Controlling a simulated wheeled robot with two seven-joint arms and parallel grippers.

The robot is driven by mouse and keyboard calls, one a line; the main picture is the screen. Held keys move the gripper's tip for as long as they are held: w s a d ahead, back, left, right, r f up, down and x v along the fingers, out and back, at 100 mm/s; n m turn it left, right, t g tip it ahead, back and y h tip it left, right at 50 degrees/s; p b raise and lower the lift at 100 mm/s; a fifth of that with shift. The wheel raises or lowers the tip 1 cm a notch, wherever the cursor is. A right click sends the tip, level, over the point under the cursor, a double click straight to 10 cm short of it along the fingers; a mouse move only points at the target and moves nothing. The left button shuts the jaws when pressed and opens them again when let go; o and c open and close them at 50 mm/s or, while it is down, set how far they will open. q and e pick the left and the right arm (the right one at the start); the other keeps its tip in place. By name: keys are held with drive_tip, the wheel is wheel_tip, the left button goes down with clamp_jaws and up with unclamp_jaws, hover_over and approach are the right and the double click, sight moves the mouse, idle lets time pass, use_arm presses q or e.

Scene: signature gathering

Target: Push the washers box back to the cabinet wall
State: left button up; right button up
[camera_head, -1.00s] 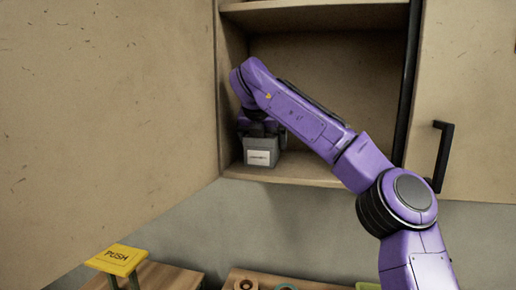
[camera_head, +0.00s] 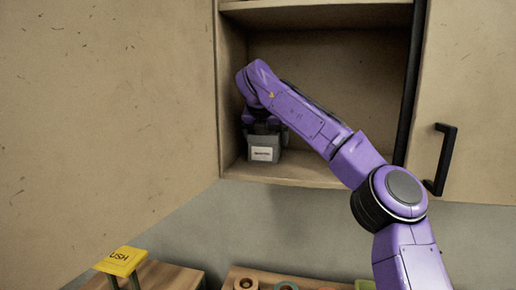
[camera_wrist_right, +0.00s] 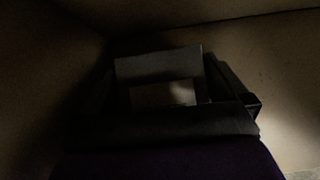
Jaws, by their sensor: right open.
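The washers box (camera_head: 263,154), small and grey with a white label too small to read, stands upright on the lower cabinet shelf (camera_head: 300,178), near the left inner wall. My right arm reaches into the open cabinet from the right. Its gripper (camera_head: 261,128) is at the top of the box and partly hidden by the arm. In the dark right wrist view the box (camera_wrist_right: 160,68) and its pale label lie between the open fingers. I cannot tell whether the fingers touch it. The gap behind the box is hidden. My left gripper is not in view.
A large cabinet door (camera_head: 110,100) stands open on the left. A right door (camera_head: 470,100) has a black handle (camera_head: 445,160). An upper shelf (camera_head: 320,12) is above the arm. The shelf right of the box is clear. A yellow sign (camera_head: 122,261) stands below.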

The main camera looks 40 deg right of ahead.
sight(261, 155)
drive_tip(key=shift+w+d+p, duration=0.5)
drive_tip(key=shift+w+d, duration=0.25)
drive_tip(key=shift+d, duration=0.2)
drive_tip(key=shift+w+d+p, duration=0.5)
drive_tip(key=shift+w+d, duration=0.2)
drive_tip(key=shift+d, duration=0.2)
drive_tip(key=shift+f, duration=0.1)
drive_tip(key=shift+s+a+f+b, duration=0.1)
drive_tip(key=shift+b, duration=0.3)
drive_tip(key=s+a+b, duration=0.6)
drive_tip(key=a, duration=0.1)
drive_tip(key=s+a+b, duration=0.2)
drive_tip(key=a, duration=0.2)
drive_tip(key=shift+s+b, duration=0.4)
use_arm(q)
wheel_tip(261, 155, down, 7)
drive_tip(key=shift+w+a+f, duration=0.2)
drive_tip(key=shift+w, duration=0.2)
